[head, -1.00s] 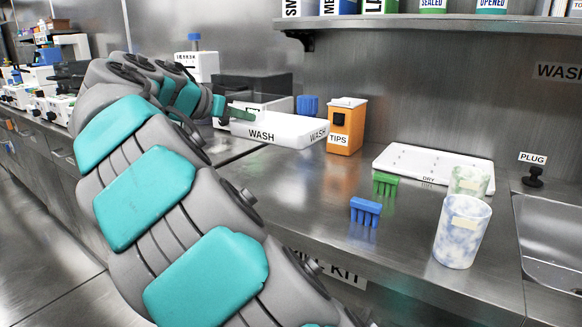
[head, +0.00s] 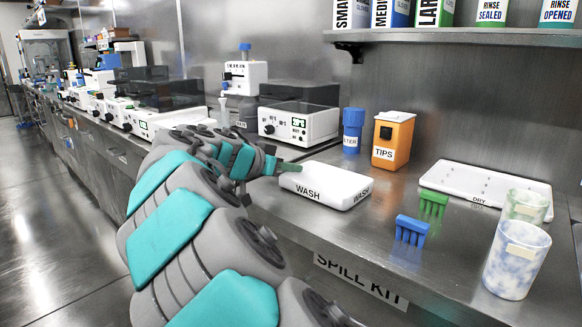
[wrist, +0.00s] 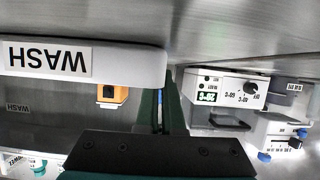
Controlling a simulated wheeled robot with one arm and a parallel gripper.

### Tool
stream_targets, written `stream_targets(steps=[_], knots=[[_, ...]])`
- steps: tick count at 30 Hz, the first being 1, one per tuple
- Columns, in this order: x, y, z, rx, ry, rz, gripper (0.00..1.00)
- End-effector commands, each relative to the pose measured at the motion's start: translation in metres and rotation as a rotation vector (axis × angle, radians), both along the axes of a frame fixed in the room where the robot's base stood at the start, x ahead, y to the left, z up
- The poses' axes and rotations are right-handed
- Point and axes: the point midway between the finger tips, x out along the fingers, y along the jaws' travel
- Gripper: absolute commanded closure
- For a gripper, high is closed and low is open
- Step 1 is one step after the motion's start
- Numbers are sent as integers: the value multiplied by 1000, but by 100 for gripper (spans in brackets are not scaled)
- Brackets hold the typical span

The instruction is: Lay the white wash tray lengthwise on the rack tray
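The white wash tray (head: 325,186), marked WASH on two sides, is level at or just above the steel counter; I cannot tell if it touches. My gripper (head: 289,168) is at its left end, its green fingers closed on the tray's edge. In the wrist view, which is upside down, the wash tray (wrist: 120,62) fills the upper left and meets the fingers (wrist: 162,108). No tray labelled as a rack shows. A flat white tray marked DRY (head: 450,180) lies farther right; I cannot tell if it is the rack tray.
An orange TIPS box (head: 393,140) and a blue FILTER bottle (head: 353,130) stand behind the wash tray. Green (head: 433,204) and blue (head: 411,230) comb-like pieces and two speckled cups (head: 516,262) stand right. A white instrument (head: 298,122) is behind my gripper. A shelf overhangs the back.

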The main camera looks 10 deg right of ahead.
Motion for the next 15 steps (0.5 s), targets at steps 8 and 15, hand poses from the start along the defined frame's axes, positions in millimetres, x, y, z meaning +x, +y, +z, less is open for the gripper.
stream_targets(steps=[8, 15], knots=[[0, 0, -2, 0, -2, 1, 100], [0, 0, -1, 1, -1, 1, 70]])
